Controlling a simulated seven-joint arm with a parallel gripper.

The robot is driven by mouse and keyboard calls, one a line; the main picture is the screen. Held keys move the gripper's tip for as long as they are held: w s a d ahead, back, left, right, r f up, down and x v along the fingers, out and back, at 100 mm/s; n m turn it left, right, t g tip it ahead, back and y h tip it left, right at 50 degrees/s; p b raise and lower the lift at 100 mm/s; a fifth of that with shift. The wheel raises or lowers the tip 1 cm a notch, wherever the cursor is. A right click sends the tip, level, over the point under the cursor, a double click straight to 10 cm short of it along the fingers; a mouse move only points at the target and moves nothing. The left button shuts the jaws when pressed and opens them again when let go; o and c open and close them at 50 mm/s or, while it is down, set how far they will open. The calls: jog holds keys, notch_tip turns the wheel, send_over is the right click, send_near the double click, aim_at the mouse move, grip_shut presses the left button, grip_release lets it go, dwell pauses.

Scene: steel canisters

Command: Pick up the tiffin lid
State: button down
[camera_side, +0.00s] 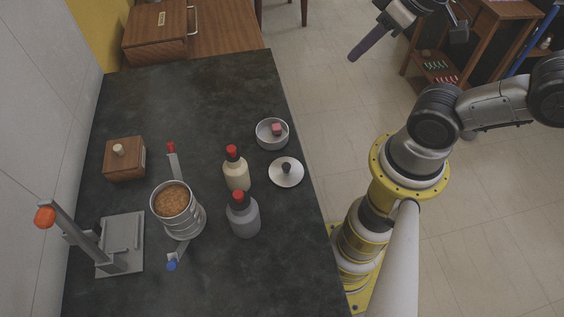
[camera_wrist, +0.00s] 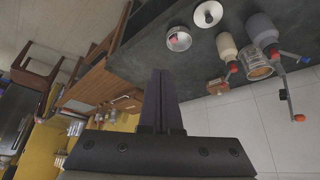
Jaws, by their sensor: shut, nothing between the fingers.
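The tiffin lid (camera_side: 286,172) is a round silvery disc with a dark knob, lying on the dark counter near its right edge. In the wrist view the lid (camera_wrist: 208,14) shows at the top. Beside it stands an open steel bowl (camera_side: 272,135) with a small pink block (camera_side: 277,129) in it. A steel canister (camera_side: 178,208) filled with something brown stands further left, with its side clamps swung out. My gripper (camera_side: 353,57) is up at the top right, past the counter's edge and far from the lid. Its fingers (camera_wrist: 161,74) are shut together and empty.
Two red-capped bottles, one cream (camera_side: 237,173) and one grey (camera_side: 243,216), stand between the canister and the lid. A wooden box (camera_side: 124,159) and a metal press (camera_side: 122,245) are at left. The counter's (camera_side: 200,95) far part is clear.

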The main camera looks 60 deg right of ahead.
jog(key=c, duration=1.5)
grip_release()
jog(key=shift+c, duration=0.2)
jog(key=o, duration=0.9)
jog(key=m+g+y, duration=0.5)
jog(key=m+g, duration=0.1)
jog(key=m, duration=1.2)
send_over(287, 165)
jog(key=d, duration=0.6)
notch_tip(287, 165, down, 13)
jog(key=shift+h, duration=0.3)
jog(key=x, duration=1.2)
jog(key=shift+w+a+f, duration=0.2)
jog(key=shift+a+f, duration=0.05)
jog(key=shift+a, duration=0.3)
